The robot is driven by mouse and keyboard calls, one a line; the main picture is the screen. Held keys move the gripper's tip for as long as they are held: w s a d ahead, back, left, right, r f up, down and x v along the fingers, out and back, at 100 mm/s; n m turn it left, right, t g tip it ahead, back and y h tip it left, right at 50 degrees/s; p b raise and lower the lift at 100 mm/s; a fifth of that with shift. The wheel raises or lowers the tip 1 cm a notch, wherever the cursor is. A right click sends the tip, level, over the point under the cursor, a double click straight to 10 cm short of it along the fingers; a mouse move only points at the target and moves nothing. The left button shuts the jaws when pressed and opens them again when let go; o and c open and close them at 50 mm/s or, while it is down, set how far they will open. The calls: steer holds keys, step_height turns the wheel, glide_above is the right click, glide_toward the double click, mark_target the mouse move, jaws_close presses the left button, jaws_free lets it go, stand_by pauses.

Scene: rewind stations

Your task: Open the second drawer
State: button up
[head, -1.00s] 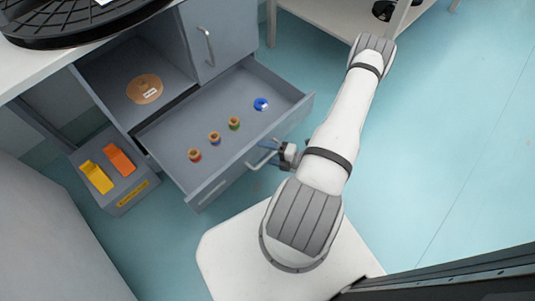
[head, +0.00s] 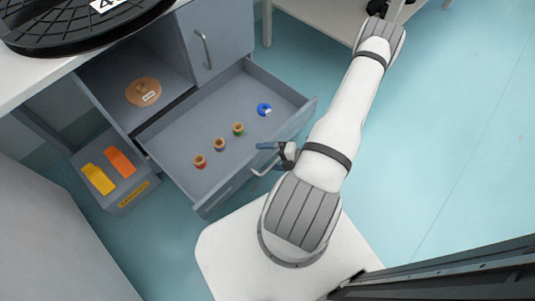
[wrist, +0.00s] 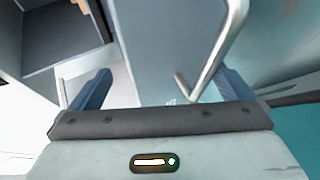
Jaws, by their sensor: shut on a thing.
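A grey drawer (head: 178,158) stands pulled out of the cabinet. It holds several small spools in a row and a blue ring (head: 264,109). Which drawer it is in the stack I cannot tell. My gripper (head: 268,157) is at its front, shut on the drawer's bar handle (head: 262,172). In the wrist view, the handle (wrist: 222,45) passes between the fingers of my gripper (wrist: 163,85), near the right finger. The exact contact is hard to see.
A closed cabinet door with a handle (head: 204,48) is above the drawer. An open shelf beside it holds a brown disc (head: 143,92). A grey box (head: 119,201) with yellow and orange pieces stands left of the drawer. The floor at right (head: 450,140) is clear.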

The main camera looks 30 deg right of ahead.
steer(key=shift+r+v, duration=0.25)
steer(key=shift+v, duration=1.25)
steer(key=shift+s+d+p, duration=0.3)
steer(key=shift+s+d, duration=0.05)
steer(key=shift+d, duration=0.05)
steer(key=c, duration=1.1)
steer(key=shift+o, duration=0.2)
steer(key=shift+s+d+r+p, duration=0.1)
steer(key=shift+s+d+p, duration=0.05)
steer(key=shift+s+d, duration=0.55)
steer(key=shift+s+d+p, duration=0.15)
steer(key=shift+s+d, duration=0.35)
steer(key=shift+s, duration=0.4)
